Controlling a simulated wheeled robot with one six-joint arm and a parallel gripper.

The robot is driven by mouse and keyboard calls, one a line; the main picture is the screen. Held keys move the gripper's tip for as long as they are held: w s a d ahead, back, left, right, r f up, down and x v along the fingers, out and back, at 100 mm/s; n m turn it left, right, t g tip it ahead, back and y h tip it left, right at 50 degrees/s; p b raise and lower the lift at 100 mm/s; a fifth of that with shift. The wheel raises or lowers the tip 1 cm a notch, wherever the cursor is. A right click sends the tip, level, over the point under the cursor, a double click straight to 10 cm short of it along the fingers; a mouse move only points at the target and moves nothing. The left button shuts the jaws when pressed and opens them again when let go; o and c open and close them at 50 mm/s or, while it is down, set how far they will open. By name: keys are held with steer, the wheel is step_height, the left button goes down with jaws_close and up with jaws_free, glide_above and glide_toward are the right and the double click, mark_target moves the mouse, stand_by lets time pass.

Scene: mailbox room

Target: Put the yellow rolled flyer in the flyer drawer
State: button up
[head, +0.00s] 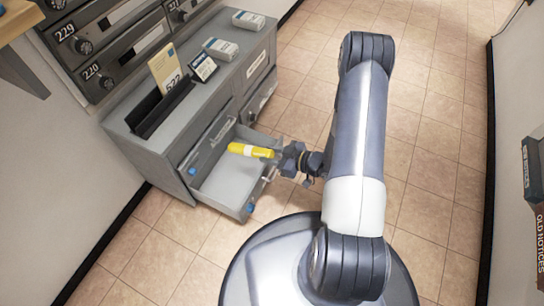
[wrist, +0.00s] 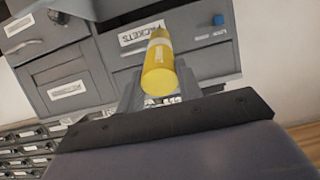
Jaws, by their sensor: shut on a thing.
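The yellow rolled flyer (head: 250,150) is held in my gripper (head: 278,155), which is shut on its near end. The roll points left, out over the open grey drawer (head: 218,183) of the low cabinet. It appears to be above the drawer floor, with no clear contact. In the wrist view the yellow roll (wrist: 159,70) sits between the two grey fingers, its round end toward the camera. I cannot read a flyer label on the open drawer.
The grey cabinet (head: 150,150) carries a dark holder with a card (head: 165,70) and several small boxes. Numbered mailboxes (head: 95,45) stand behind. In the wrist view a label (wrist: 142,32) seems to read "PACKETS". Tiled floor (head: 150,250) is clear in front.

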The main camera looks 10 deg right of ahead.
steer(key=w+a+f+b, duration=0.4)
steer(key=a+f+b, duration=0.2)
steer(key=f, duration=0.4)
steer(key=shift+w+f, duration=0.3)
steer(key=o, duration=1)
steer(key=shift+o, duration=0.2)
steer(key=shift+d, duration=0.1)
steer(key=p+v, duration=0.3)
steer(key=v, duration=0.7)
steer(key=shift+s+d+p, duration=0.25)
steer(key=shift+p, duration=0.05)
